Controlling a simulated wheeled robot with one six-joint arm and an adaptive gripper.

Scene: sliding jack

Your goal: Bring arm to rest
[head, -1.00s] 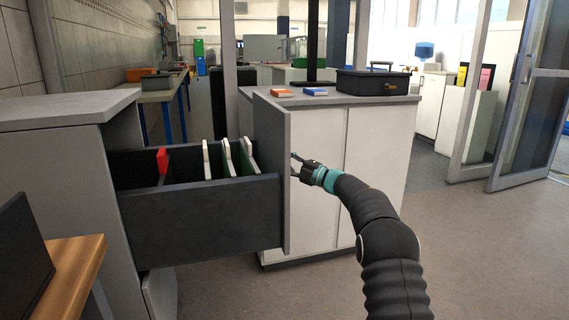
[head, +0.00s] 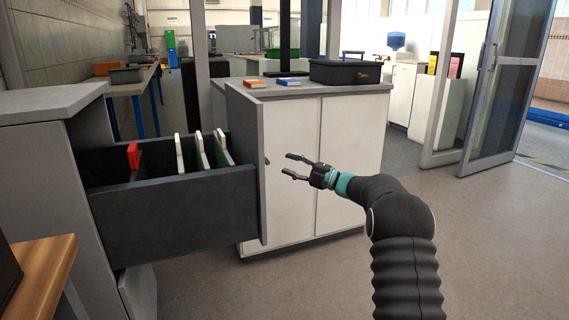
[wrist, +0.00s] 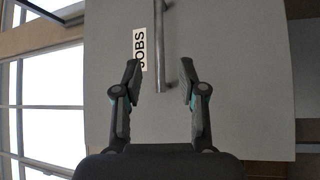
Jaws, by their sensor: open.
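My gripper (head: 290,166) is open and empty in the head view. It is to the right of the front panel of a pulled-out drawer (head: 170,210), apart from it. My black arm bends down to the lower right. In the wrist view my two fingers (wrist: 160,88) are spread, with the grey drawer front (wrist: 240,90) ahead of them. Its bar handle (wrist: 160,50) and a label reading "JOBS" (wrist: 140,50) show there. The handle appears between the fingertips in the picture, but neither finger touches it.
The drawer holds a red divider (head: 133,156) and several white-edged files (head: 200,150). A white cabinet (head: 345,150) stands behind, bearing an orange book (head: 255,84), a blue book (head: 289,82) and a dark case (head: 350,72). Floor at right is clear.

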